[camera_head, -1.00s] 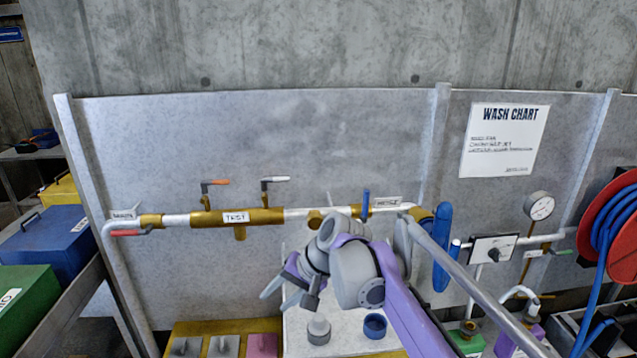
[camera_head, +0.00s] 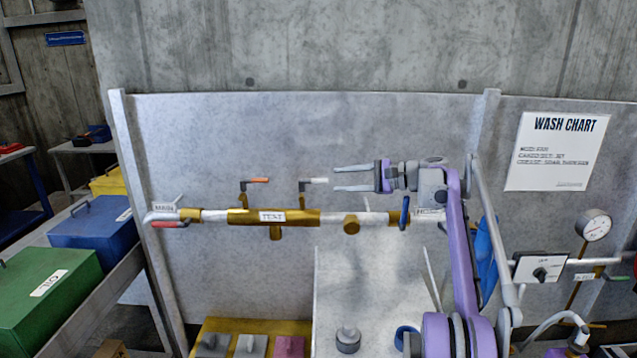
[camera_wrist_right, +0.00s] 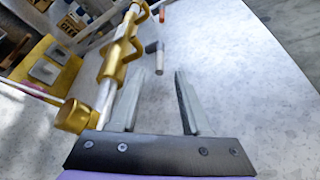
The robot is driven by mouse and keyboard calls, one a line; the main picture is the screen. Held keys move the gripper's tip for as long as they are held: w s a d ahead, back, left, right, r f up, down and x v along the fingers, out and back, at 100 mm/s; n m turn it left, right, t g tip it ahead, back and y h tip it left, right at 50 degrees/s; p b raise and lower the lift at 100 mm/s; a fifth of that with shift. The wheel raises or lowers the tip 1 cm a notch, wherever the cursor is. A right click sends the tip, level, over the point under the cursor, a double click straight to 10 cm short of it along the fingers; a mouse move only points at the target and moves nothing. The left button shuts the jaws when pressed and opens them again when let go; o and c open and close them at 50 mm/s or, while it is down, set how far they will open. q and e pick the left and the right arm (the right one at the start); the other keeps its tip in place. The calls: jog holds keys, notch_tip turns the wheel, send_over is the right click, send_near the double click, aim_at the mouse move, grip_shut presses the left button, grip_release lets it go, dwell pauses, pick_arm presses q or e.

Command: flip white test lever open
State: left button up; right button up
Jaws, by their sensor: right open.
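The white test lever (camera_head: 318,181) sits on top of the brass valve body labelled TEST (camera_head: 290,217), with its white handle pointing right. An orange-handled lever (camera_head: 257,181) stands to its left on the same pipe. My right gripper (camera_head: 338,179) is open, its fingers pointing left, close to the white handle's end. In the right wrist view the white lever (camera_wrist_right: 158,60) shows ahead, between the lines of the open fingers (camera_wrist_right: 158,95), with nothing held. The orange lever (camera_wrist_right: 162,14) shows farther off. My left gripper is not in view.
A blue-handled valve (camera_head: 405,213) is on the pipe at right, below my right arm. A pressure gauge (camera_head: 593,225) and a wash chart (camera_head: 556,150) are farther right. Green (camera_head: 45,285) and blue (camera_head: 92,236) boxes stand at left. The wall panel above the pipe is clear.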

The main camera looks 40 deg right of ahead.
aim_at(325, 181)
jog(key=x, duration=0.7)
jog(key=shift+w+a, duration=0.15)
jog(key=shift+w, duration=0.05)
grip_shut()
jog(key=shift+f, duration=0.1)
dwell(1.0)
